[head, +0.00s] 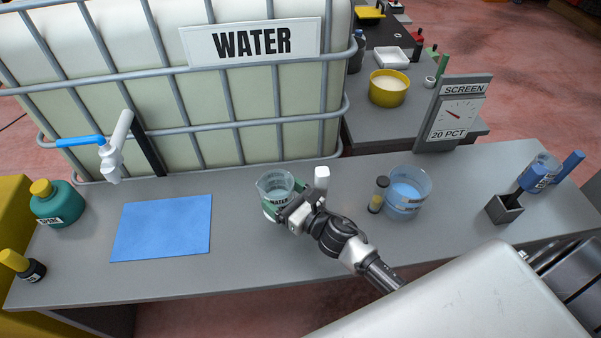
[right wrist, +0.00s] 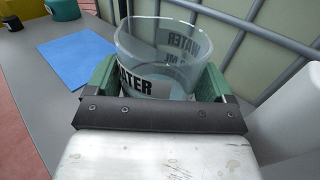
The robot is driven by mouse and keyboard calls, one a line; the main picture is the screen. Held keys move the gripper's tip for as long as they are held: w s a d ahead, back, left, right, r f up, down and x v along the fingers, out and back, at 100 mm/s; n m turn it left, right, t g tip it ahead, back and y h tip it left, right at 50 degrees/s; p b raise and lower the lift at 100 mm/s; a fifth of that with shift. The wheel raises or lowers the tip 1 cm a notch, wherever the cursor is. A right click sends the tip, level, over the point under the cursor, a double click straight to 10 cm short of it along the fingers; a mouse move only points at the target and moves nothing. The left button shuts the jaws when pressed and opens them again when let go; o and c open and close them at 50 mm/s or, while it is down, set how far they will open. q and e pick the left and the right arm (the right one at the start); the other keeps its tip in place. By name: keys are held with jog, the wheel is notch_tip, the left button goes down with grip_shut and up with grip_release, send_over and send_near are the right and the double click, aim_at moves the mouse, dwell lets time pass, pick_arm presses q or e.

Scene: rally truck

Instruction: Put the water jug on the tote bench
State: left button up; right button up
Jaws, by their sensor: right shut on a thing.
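The water jug (head: 275,187) is a clear beaker-like vessel with a "WATER" label, standing upright at the middle of the grey bench (head: 170,276). It also shows in the right wrist view (right wrist: 165,48), between two green finger pads. My right gripper (head: 278,203) is shut on the jug. I cannot tell whether the jug touches the bench top or is just above it. My left gripper is not in view. Nothing in view is labelled as the tote bench; the large caged tank (head: 225,110) marked "WATER" stands behind the grey bench.
A blue mat (head: 162,228) lies left of the jug, below a tap (head: 112,160). A green bottle (head: 58,203) stands farther left. A small white-capped item (head: 321,177), a dark bottle (head: 379,194) and a clear tub of blue liquid (head: 407,190) stand to the right.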

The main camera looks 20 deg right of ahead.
jog(key=shift+a+f+b, duration=0.25)
jog(key=shift+f+b, duration=0.4)
jog(key=shift+f, duration=0.05)
notch_tip(320, 180, down, 5)
jog(key=b, duration=0.4)
jog(key=shift+d+f, duration=0.1)
jog(key=shift+f, duration=0.05)
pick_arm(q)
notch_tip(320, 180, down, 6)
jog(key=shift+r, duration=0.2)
pick_arm(e)
jog(key=shift+f+b, duration=0.15)
jog(key=shift+b, duration=0.15)
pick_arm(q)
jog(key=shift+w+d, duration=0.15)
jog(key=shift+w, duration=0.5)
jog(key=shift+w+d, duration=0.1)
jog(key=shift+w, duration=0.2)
pick_arm(e)
jog(key=shift+f, duration=0.25)
pick_arm(q)
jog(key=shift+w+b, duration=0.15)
jog(key=shift+b, duration=0.15)
